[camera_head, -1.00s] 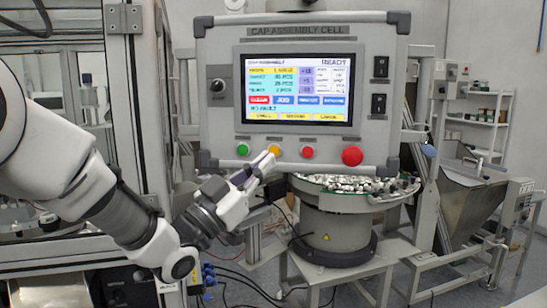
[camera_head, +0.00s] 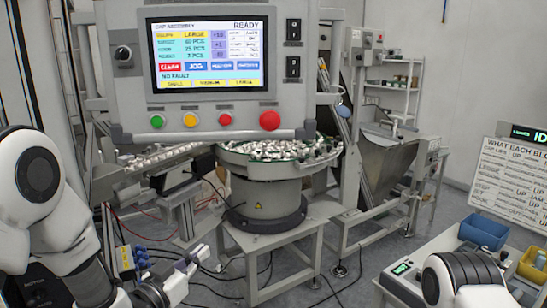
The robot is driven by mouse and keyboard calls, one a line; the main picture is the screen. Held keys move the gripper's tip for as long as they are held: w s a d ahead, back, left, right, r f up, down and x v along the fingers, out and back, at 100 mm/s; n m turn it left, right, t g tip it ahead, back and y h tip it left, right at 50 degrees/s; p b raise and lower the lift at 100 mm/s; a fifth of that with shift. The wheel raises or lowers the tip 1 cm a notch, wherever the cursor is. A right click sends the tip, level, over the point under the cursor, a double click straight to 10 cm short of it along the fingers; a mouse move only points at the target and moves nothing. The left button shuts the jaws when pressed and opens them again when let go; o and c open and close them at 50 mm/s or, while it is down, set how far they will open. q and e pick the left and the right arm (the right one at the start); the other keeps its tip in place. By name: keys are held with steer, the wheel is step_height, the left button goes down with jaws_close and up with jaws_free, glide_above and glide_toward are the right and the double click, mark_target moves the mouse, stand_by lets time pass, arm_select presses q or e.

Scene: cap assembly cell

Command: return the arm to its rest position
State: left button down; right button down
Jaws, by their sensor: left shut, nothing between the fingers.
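My left arm (camera_head: 50,215) comes in from the left and bends down along the lower left. Its gripper (camera_head: 198,258) is low in the view, below the control panel (camera_head: 110,100) and in front of the stand of the bowl feeder (camera_head: 265,200). The gripper is shut with nothing in it and touches no button. A white and black link of my right arm (camera_head: 465,278) shows at the lower right. My right gripper is out of view.
The panel carries a green button (camera_head: 157,121), a yellow one (camera_head: 190,120) and two red ones; its screen (camera_head: 207,55) reads READY. A steel hopper (camera_head: 385,165) stands behind. At right are a bench with blue (camera_head: 484,232) and yellow bins and a sign board (camera_head: 510,175).

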arm_select(q)
steer(key=s+a+f+n+g+y, duration=0.15)
steer(key=s+f+g, duration=0.4)
steer(key=f, duration=0.85)
steer(key=s+a+f+n+g+y, duration=0.1)
steer(key=s+f+n+g+y, duration=0.15)
steer(key=s+f, duration=0.9)
steer(key=s+a+f+g+y, duration=0.1)
steer(key=s+f+g, duration=0.3)
steer(key=s, duration=0.5)
steer(key=s+a+f+n+g+y, duration=0.1)
steer(key=s+a+f+g, duration=0.3)
steer(key=s+f, duration=0.4)
steer(key=shift+s+y, duration=0.8)
steer(key=shift+s, duration=0.05)
steer(key=shift+f, duration=0.1)
